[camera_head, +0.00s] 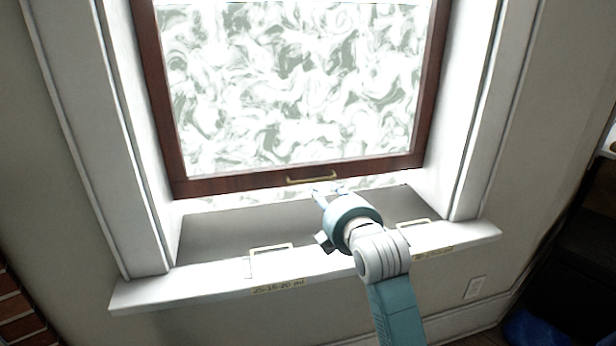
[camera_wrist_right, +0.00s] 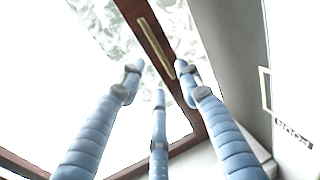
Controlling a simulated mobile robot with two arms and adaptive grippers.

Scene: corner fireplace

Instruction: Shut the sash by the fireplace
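The sash (camera_head: 240,182) is a dark reddish-brown frame around patterned glass, standing above the sill with a bright gap under its bottom rail. A brass handle (camera_head: 312,179) is on the rail. My right gripper (camera_head: 329,191) is just below and in front of this handle, its fingers partly hidden by its own body. In the right wrist view the three blue fingers of my right gripper (camera_wrist_right: 160,82) are spread with nothing between them. The handle (camera_wrist_right: 155,48) lies beyond the fingertips, seemingly apart from them. My left gripper is in neither view.
The white sill (camera_head: 190,285) juts out below the window, with pale rectangular outlines and small lettering on it. White casing (camera_head: 85,130) frames both sides. Bricks (camera_head: 18,305) show at the lower left, a dark object (camera_head: 565,285) at the lower right.

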